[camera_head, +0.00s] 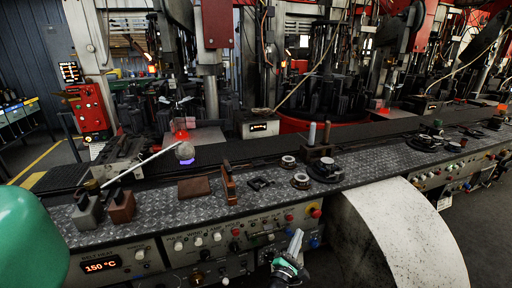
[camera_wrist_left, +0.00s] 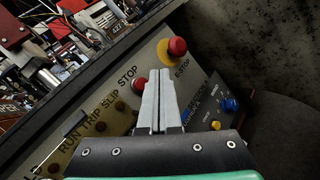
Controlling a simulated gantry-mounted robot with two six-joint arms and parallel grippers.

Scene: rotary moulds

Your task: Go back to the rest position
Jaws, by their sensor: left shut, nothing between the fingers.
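My left gripper (camera_head: 296,243) is low at the front centre of the head view, in front of the control panel (camera_head: 215,240). Its fingers are closed together with nothing between them, pointing up. The left wrist view shows the same closed fingers (camera_wrist_left: 157,82) in front of the panel face, near a red stop button (camera_wrist_left: 139,82) and a red E-stop button on a yellow base (camera_wrist_left: 176,48). My right gripper is in neither view.
The metal bench top (camera_head: 230,205) holds a brown block (camera_head: 194,188), small round fittings (camera_head: 300,181) and a long rod (camera_head: 145,163) with a ball-like end. A pale curved sheet (camera_head: 400,230) hangs at the front right. Machinery with a red base stands behind.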

